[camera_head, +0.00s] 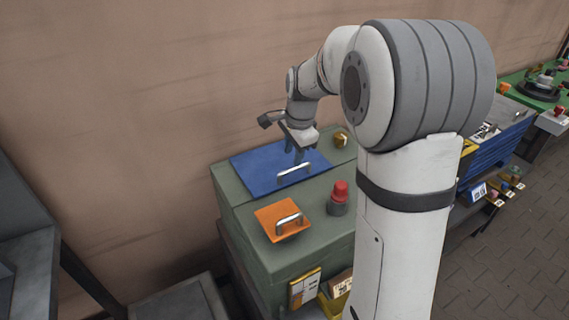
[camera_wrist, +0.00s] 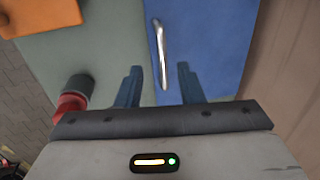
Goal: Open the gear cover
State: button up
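A flat blue cover (camera_head: 256,172) with a silver bar handle (camera_head: 294,170) lies closed on the green cabinet. A smaller orange cover (camera_head: 272,216) with its own silver handle (camera_head: 289,220) lies nearer the front. The frames do not show which one is named the gear cover. My gripper (camera_head: 299,156) points down over the blue cover, close to its handle. In the wrist view, my fingers (camera_wrist: 160,78) stand apart, and the blue cover's handle (camera_wrist: 159,50) runs between them. They do not grip it. I cannot tell if the fingertips reach the handle's depth.
A red-topped knob (camera_head: 339,197) stands on the green cabinet (camera_head: 238,219) right of the orange cover. A small brass-coloured part (camera_head: 341,139) sits at the cabinet's back right. A brown wall (camera_head: 120,110) rises behind. Blue bins (camera_head: 488,152) stand to the right.

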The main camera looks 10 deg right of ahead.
aim_at(290, 171)
jog(key=f, duration=0.3)
jog(key=w+f, duration=0.1)
jog(key=f, duration=0.1)
jog(key=shift+a+f, duration=0.2)
jog(key=shift+f, duration=0.15)
jog(key=shift+c, duration=0.4)
grip_shut()
jog(key=shift+f, duration=0.1)
